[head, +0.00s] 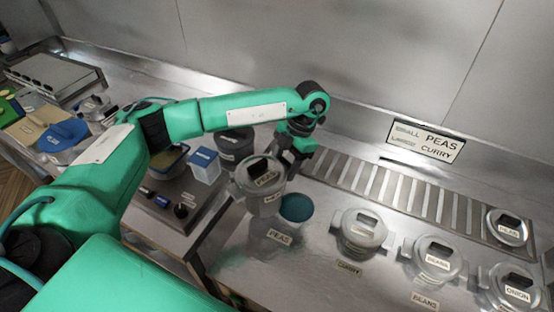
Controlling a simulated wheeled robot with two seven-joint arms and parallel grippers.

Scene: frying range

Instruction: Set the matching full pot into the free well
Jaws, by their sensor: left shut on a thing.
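My left gripper (285,162) is shut on a grey lidded pot (262,187) with a dark lid knob and labels that seem to read PEAS. The pot is held upright, apparently above the steel counter. A dark teal round opening (297,208), which looks like the free well, shows at the pot's lower right, partly hidden by it. The sign (425,140) on the back wall reads SMALL PEAS and LARGE CURRY. My right gripper is not in view.
Lidded pots stand to the right in a row: curry (361,232), beans (435,260) and onion (514,288). Another small pot (508,227) stands behind on the slatted strip (400,188). A dark pot (236,143) and a blue-lidded container (205,166) are left of the held pot.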

